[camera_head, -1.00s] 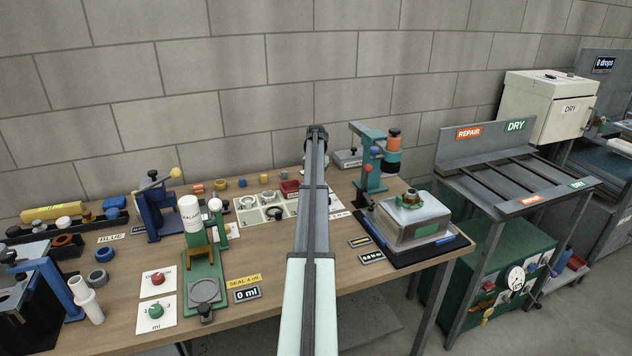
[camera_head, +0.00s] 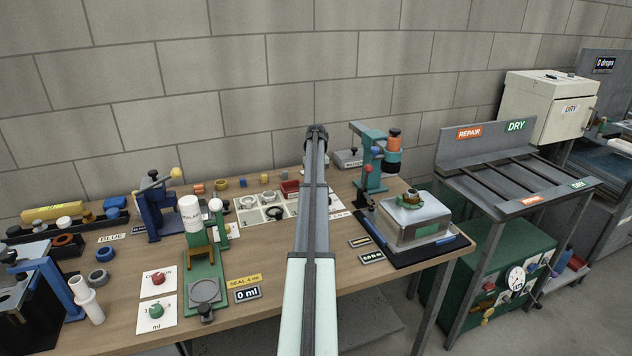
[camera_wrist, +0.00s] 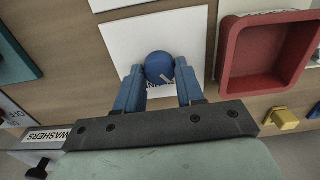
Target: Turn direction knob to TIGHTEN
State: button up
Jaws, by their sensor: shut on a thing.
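In the wrist view, a round blue knob (camera_wrist: 158,66) with a short pale pointer mark sits on a white square plate (camera_wrist: 190,32). The mark points toward the lower right. Dark lettering on the plate below the knob is mostly covered, so I cannot read it. My gripper (camera_wrist: 160,74) has its two blue fingers on either side of the knob, shut on it. In the head view my arm runs straight away over the bench and hides the knob and gripper.
A red open tray (camera_wrist: 266,52) stands close right of the plate, with a yellow block (camera_wrist: 281,119) near it. A WASHERS label (camera_wrist: 47,137) is at lower left. In the head view, a teal press (camera_head: 369,170) and grey metal case (camera_head: 409,221) stand right of my arm.

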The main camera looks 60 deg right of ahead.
dwell(0.4)
jog(key=o, duration=1)
jog(key=shift+o, duration=0.2)
notch_tip(320, 180, up, 14)
jog(key=shift+f, duration=0.1)
dwell(0.4)
